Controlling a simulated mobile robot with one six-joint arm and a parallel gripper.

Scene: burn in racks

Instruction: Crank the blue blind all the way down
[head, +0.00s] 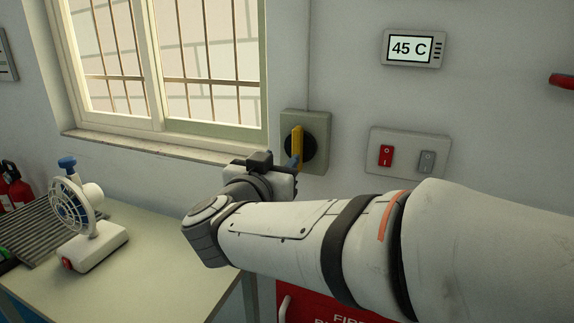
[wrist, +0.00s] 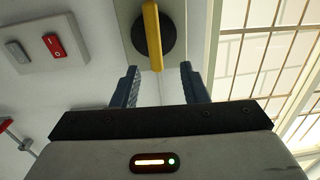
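The crank is a yellow handle (head: 297,146) on a black disc in a grey wall box (head: 318,121), right of the window. The handle stands upright, and it also shows in the wrist view (wrist: 152,35). My gripper (wrist: 159,67) is open and empty, its two blue fingers on either side of the handle's near end and apart from it. In the head view my gripper (head: 294,164) is just below the handle, mostly hidden by my arm. No blue blind shows in the visible part of the barred window (head: 165,65).
A panel (head: 408,150) with a red switch and a grey switch is right of the box. A display (head: 413,48) above reads 45 C. A fan (head: 90,225) stands on the table (head: 165,265) at left. A red cabinet (head: 320,308) is below my arm.

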